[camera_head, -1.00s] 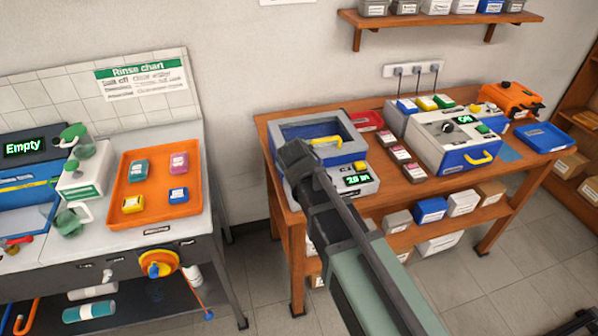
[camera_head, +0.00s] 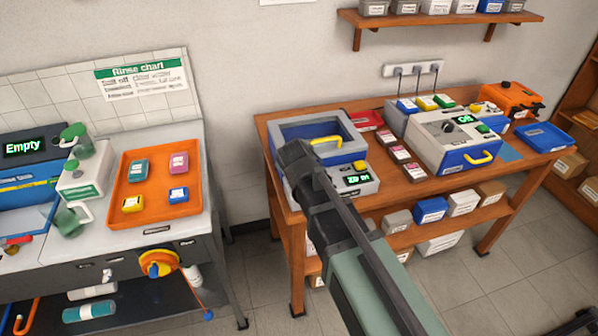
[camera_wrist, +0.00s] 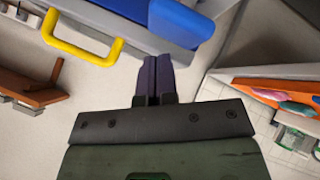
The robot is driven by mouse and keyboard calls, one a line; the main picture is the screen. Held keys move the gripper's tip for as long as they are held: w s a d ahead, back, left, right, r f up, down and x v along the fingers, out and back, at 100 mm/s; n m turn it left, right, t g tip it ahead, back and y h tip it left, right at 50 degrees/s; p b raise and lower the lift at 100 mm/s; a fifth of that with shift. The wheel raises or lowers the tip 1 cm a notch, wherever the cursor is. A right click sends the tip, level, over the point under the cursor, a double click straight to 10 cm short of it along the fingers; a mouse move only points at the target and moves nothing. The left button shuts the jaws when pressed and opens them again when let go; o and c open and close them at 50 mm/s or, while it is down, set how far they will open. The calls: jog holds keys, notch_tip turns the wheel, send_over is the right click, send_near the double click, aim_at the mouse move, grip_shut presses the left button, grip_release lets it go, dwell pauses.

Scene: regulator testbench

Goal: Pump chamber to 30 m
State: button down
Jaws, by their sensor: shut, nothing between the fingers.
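The chamber (camera_head: 290,130), a blue and grey box with a dark window and a yellow handle (camera_head: 326,141), sits at the left end of the wooden bench. A grey unit in front of it (camera_head: 369,188) has a yellow button (camera_head: 360,165) and a green-lit display (camera_head: 357,180). The reading starts with 2, but the rest is too blurred to be sure of. My gripper (camera_wrist: 156,60) is shut and empty. In the head view its dark end is over the chamber's front left, and my arm hides part of the unit. The wrist view shows the yellow handle beside the fingers, apart from them.
A box with a yellow handle and lit display (camera_head: 455,145), small pink-labelled blocks (camera_head: 402,153), an orange case (camera_head: 512,100) and a blue tray (camera_head: 545,137) stand to the right. An orange tray (camera_head: 150,213) lies on the left counter. A floor gap separates counter and bench.

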jog(key=shift+f, duration=0.4)
jog(key=shift+f+b, duration=1.25)
jog(key=shift+b, duration=0.3)
dwell(0.6)
jog(key=shift+r, duration=0.1)
jog(key=shift+r+p, duration=1.55)
jog(key=shift+p, duration=0.15)
jog(key=shift+r, duration=0.1)
notch_tip(320, 180, up, 5)
jog(key=p, duration=0.5)
dwell(1.0)
